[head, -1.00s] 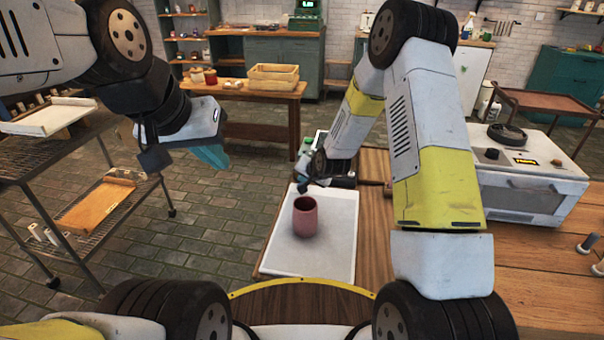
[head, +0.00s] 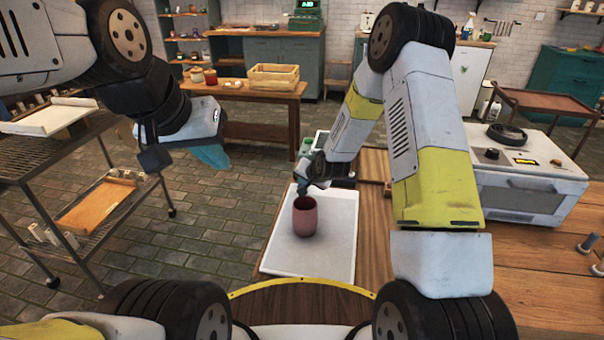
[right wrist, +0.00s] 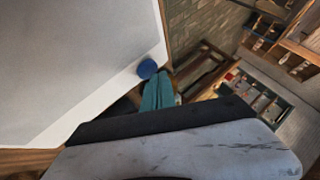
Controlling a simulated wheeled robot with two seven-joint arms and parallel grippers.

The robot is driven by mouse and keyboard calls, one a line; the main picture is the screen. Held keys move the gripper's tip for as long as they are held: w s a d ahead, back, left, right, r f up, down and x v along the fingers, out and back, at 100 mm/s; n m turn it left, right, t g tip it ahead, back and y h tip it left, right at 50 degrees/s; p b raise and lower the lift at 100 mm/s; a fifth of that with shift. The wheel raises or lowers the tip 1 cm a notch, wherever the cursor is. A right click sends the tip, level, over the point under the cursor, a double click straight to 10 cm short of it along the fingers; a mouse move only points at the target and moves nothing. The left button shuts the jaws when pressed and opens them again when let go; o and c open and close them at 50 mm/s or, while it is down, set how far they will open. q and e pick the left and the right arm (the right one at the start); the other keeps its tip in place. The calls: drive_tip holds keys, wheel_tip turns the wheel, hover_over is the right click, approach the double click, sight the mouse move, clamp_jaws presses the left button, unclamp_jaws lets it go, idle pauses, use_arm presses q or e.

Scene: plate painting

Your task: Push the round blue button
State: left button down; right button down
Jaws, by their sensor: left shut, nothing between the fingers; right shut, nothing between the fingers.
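The round blue button (right wrist: 147,69) shows in the right wrist view at the edge of a white board (right wrist: 100,110). In the head view I cannot make the button out; my right gripper covers that area. My right gripper (right wrist: 158,92) is shut and empty, its teal fingertips right beside the button in the right wrist view. I cannot tell whether they touch it. In the head view the right gripper (head: 302,189) points down at the far left part of the white board (head: 335,245). My left gripper (head: 213,156) is shut and empty, raised over the floor at the left.
A wire rack (head: 85,225) with trays is at the left. A white oven-like machine (head: 528,180) stands on the wooden table (head: 540,265) at the right.

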drive_tip(key=shift+s+d+f, duration=0.15)
drive_tip(key=shift+s+f, duration=0.05)
drive_tip(key=shift+f, duration=0.25)
drive_tip(key=shift+s+d+f, duration=0.1)
drive_tip(key=shift+s+f, duration=0.1)
drive_tip(key=shift+f, duration=0.25)
drive_tip(key=shift+r, duration=0.1)
idle(0.3)
drive_tip(key=shift+s+r, duration=0.25)
drive_tip(key=shift+r, duration=0.1)
drive_tip(key=shift+w+a+r, duration=0.1)
drive_tip(key=shift+w+r, duration=0.05)
drive_tip(key=shift+r, duration=1.25)
drive_tip(key=shift+w+a+r, duration=0.1)
drive_tip(key=shift+r, duration=1.3)
drive_tip(key=shift+r, duration=0.1)
